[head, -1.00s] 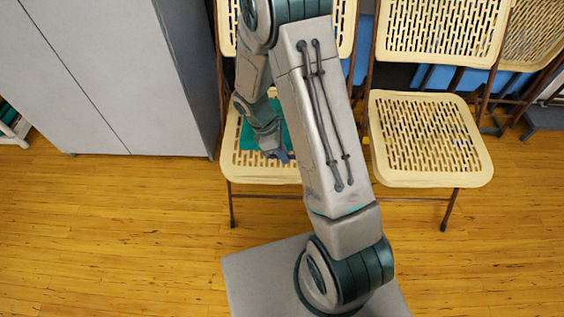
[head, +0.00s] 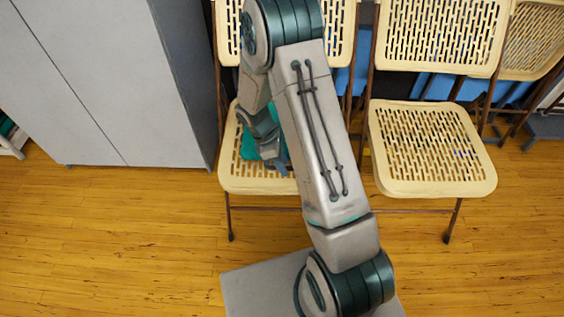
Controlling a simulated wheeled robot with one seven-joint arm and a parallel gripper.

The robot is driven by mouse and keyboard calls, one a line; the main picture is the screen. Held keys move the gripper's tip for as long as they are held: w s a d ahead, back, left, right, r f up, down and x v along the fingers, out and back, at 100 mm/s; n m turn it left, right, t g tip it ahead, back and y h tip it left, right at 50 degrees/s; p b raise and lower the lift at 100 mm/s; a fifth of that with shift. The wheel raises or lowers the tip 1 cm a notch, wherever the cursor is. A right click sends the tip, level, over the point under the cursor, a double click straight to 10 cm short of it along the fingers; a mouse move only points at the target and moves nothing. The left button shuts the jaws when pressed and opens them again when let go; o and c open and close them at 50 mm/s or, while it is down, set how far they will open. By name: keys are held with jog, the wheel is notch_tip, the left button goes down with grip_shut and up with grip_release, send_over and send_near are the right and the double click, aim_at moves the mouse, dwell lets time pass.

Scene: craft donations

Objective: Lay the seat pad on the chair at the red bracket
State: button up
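A teal pad (head: 249,149), which looks like the seat pad, shows at the seat of the left cream folding chair (head: 232,180). My arm and gripper cover much of it, so I cannot tell whether it lies flat on the seat or is held just above it. My gripper (head: 280,168) points down at the pad's right side. Its fingertips are small and partly hidden, so I cannot tell whether they are open or shut on the pad. No red bracket is visible in this view.
A second cream folding chair (head: 430,150) with an empty seat stands to the right, with another chair (head: 535,45) behind it. A grey cabinet (head: 100,80) stands close on the left. The wooden floor (head: 120,240) in front is clear.

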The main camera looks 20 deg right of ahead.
jog(key=shift+r, duration=0.1)
jog(key=p+v, duration=0.3)
jog(key=v, duration=1)
jog(key=shift+w+a+r+p, duration=0.2)
jog(key=shift+r+p, duration=0.1)
jog(key=shift+p, duration=0.1)
jog(key=s+d+r+m+t+y+p, duration=0.1)
jog(key=s+r+m+p, duration=0.4)
jog(key=r, duration=0.8)
jog(key=s+d+r+m+t+y+p, duration=0.1)
jog(key=s+r+m+t+p, duration=0.2)
jog(key=r, duration=1)
jog(key=s+d+r+m+t+y+p, duration=0.1)
jog(key=s+r+m+p, duration=0.6)
jog(key=s+r+p, duration=0.4)
notch_tip(320, 180, up, 3)
jog(key=shift+s+d+f+t+y+p, duration=0.15)
jog(key=shift+s+d+t+y+p, duration=0.2)
jog(key=shift+p, duration=0.7)
jog(key=shift+a, duration=0.1)
